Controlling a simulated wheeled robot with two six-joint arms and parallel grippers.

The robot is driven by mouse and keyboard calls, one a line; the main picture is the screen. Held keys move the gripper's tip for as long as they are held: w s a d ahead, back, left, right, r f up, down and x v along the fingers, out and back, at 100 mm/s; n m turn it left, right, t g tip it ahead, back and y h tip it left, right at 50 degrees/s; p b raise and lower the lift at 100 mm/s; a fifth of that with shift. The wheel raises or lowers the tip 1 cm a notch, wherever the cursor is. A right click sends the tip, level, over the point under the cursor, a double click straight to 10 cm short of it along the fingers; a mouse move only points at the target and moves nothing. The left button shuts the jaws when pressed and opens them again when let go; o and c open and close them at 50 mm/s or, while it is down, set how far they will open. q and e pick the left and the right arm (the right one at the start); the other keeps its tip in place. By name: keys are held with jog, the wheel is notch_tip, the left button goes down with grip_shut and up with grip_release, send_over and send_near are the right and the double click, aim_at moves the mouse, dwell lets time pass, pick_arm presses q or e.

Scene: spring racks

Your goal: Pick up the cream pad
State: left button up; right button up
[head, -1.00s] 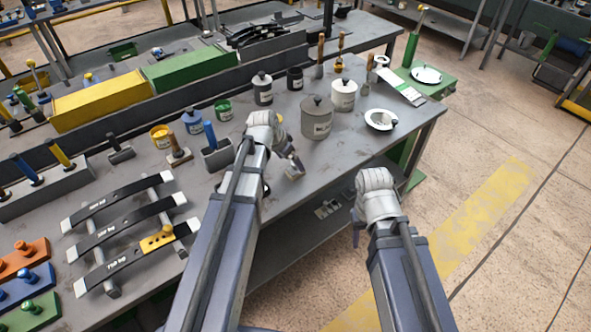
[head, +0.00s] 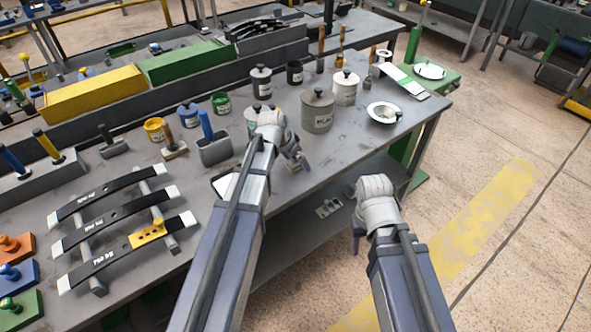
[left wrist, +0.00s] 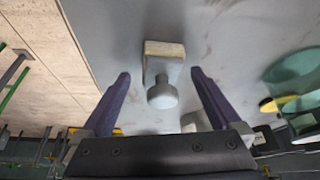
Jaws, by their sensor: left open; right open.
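The cream pad (left wrist: 164,50) shows in the left wrist view as a small cream block with a grey round knob (left wrist: 162,94) standing on it. It rests on the grey bench top, between and just beyond the two fingertips of my left gripper (left wrist: 160,74), which is open and empty. In the head view my left gripper (head: 296,160) is low over the bench near its front edge, and the pad cannot be made out clearly there. My right gripper (head: 356,238) is open and hangs in front of the bench, away from the pad.
A lidded grey pot (head: 318,110), a white canister (head: 345,88) and a white dish (head: 384,112) stand beyond my left gripper. A grey holder (head: 214,150) with a blue handle is to the left. A spring rack (head: 120,229) lies at the left.

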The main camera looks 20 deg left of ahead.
pick_arm(q)
jog(key=shift+f, duration=0.1)
jog(key=c, duration=1.5)
